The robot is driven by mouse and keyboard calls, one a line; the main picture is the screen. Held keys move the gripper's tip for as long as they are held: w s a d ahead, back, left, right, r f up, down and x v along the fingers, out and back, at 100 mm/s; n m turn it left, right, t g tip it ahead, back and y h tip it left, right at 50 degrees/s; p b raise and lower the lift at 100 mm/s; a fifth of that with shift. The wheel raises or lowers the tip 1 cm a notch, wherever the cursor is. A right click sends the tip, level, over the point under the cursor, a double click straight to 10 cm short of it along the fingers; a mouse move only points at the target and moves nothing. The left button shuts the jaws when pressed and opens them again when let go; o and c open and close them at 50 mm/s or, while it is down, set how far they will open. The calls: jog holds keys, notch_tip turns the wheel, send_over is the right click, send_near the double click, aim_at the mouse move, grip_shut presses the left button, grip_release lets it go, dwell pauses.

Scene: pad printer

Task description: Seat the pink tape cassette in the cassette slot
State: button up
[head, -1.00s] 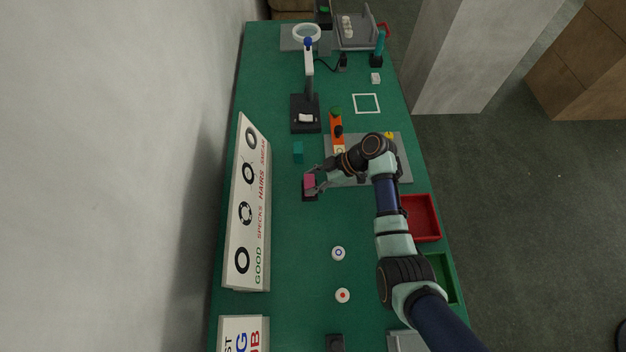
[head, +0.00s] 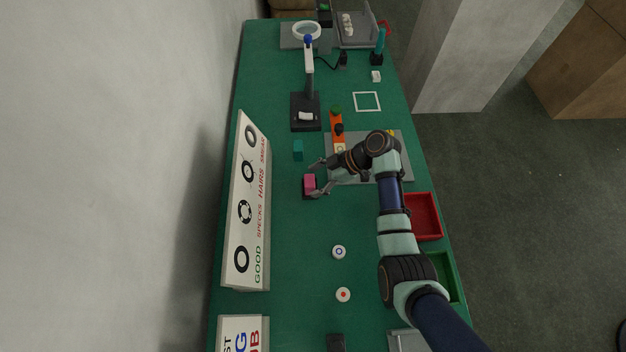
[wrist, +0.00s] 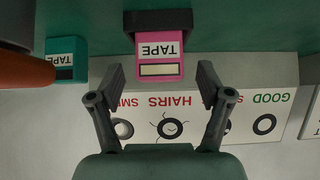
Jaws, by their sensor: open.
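The pink tape cassette (head: 309,181) sits at the black cassette slot (head: 306,194) on the green bench. In the wrist view the pink cassette (wrist: 160,58), with a white TAPE label, stands upright in line with the dark slot block (wrist: 158,20). How deep it sits in the slot is hidden. My gripper (head: 318,178) is open, with one finger on each side of the cassette in the head view. In the wrist view my gripper (wrist: 162,84) shows its fingers spread wide and clear of the cassette, with nothing held.
A teal tape cassette (head: 298,151) stands nearby on the bench. The orange and black printer part (head: 337,128) and its grey plate (head: 400,160) lie beside my arm. A sample board (head: 247,205) leans along the wall side. A red tray (head: 425,215) is at the right edge.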

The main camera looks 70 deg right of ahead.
jog(key=v, duration=1.1)
jog(key=shift+w+f, duration=0.1)
